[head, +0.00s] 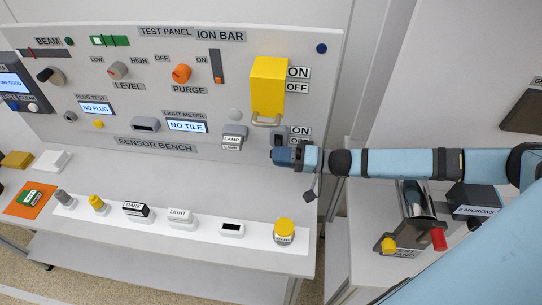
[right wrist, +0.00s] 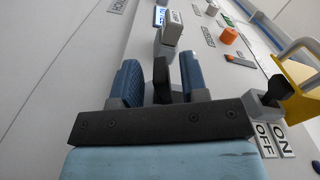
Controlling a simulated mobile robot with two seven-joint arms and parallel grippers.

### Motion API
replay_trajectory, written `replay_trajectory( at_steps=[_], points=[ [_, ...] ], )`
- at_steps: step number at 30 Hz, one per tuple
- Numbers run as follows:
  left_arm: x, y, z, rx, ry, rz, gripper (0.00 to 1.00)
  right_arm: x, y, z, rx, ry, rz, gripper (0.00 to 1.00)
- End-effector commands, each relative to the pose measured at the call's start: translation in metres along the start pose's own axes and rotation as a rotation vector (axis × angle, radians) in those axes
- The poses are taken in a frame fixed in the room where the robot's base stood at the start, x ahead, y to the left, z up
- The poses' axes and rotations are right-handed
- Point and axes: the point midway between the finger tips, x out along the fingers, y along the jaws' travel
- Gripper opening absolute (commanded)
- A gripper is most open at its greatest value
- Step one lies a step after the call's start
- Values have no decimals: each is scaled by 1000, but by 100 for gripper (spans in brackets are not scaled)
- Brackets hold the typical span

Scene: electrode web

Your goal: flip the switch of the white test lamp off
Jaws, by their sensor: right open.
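A white block labelled LAMP (head: 233,138) sits low on the panel, right of the light meter. It also shows in the right wrist view (right wrist: 172,30), beyond my fingertips. My right gripper (head: 281,156) is open, points left along the panel and is apart from the block. In the right wrist view its two blue fingers (right wrist: 160,78) are spread, with a dark upright piece between them. I cannot tell what that piece is. A black toggle switch (right wrist: 274,92) beside ON and OFF labels is to the right of the fingers. No switch on the white block is clear. My left gripper is out of view.
A yellow cover (head: 268,82) with a handle hangs just above the toggle. An orange knob (head: 181,73) is on the panel further left. A white strip (head: 190,222) with several small items lies on the bench below. A side bench holds a metal cylinder (head: 415,200).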

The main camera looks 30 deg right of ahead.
Motion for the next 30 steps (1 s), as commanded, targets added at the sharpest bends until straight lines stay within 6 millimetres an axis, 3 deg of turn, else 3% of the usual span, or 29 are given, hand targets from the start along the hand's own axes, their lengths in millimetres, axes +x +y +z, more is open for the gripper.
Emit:
replay_trajectory(
  at_steps=[3, 9, 26, 30],
  points=[
    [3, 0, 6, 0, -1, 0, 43, -22, 2, 1, -1, -1, 3, 40],
    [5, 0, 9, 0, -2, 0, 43, -44, 1, 1, -1, 0, 1, 40],
    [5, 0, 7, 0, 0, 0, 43, -46, 0, 0, -1, 0, 0, 40],
    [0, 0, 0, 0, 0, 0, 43, -46, -8, -4, -1, 0, -1, 40]
  ],
)
